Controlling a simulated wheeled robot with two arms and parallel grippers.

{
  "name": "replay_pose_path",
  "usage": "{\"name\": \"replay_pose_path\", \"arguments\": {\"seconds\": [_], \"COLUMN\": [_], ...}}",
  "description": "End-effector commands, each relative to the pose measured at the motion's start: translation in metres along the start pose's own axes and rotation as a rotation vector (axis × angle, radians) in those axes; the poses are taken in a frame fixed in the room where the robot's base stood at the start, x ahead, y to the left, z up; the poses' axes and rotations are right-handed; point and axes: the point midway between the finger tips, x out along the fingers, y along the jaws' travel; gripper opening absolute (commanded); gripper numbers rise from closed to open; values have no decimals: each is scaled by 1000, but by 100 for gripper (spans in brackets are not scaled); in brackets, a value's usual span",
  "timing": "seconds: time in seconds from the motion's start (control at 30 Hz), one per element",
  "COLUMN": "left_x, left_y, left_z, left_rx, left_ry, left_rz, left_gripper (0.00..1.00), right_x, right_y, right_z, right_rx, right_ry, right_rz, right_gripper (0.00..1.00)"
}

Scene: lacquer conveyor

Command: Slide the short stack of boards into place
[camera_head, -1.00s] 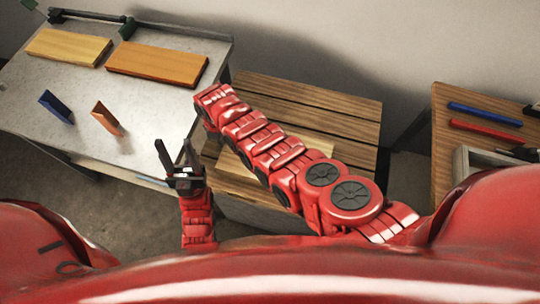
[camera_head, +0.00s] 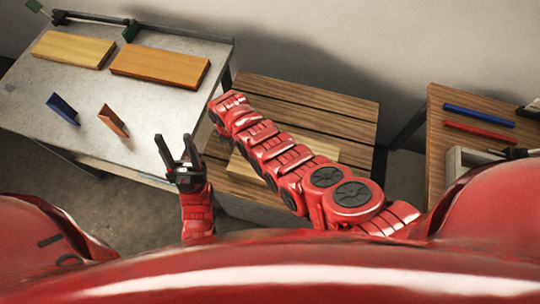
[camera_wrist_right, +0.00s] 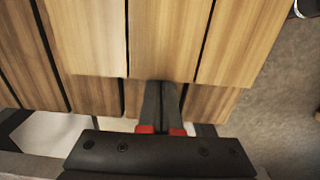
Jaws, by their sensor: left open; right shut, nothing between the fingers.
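Pale boards (camera_head: 325,150) lie on a brown slatted wooden bench (camera_head: 310,95) in the head view, partly hidden by my right arm. In the right wrist view, light boards (camera_wrist_right: 165,35) with straight front ends lie over darker slats (camera_wrist_right: 95,95). My right gripper (camera_wrist_right: 162,88) is shut and empty, with its fingertips at the front end of these boards; I cannot tell whether they touch. In the head view it is hidden beneath my right arm.
The grey table (camera_head: 160,105) at left holds a yellow board (camera_head: 73,49), an orange board (camera_head: 160,66), a small blue piece (camera_head: 62,108) and a small orange piece (camera_head: 113,120). A wooden table (camera_head: 438,150) at right carries a blue bar (camera_head: 478,115) and a red bar (camera_head: 480,132).

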Motion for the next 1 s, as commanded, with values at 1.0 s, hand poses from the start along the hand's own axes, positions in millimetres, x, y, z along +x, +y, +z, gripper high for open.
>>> {"name": "replay_pose_path", "arguments": {"seconds": [1.0], "left_x": [40], "left_y": [-2], "left_z": [-7], "left_rx": [0], "left_ry": [0], "left_rz": [0], "left_gripper": [50], "right_x": [0], "right_y": [0], "right_z": [43], "right_rx": [2], "right_ry": [-6], "right_rz": [-2], "right_gripper": [0]}}
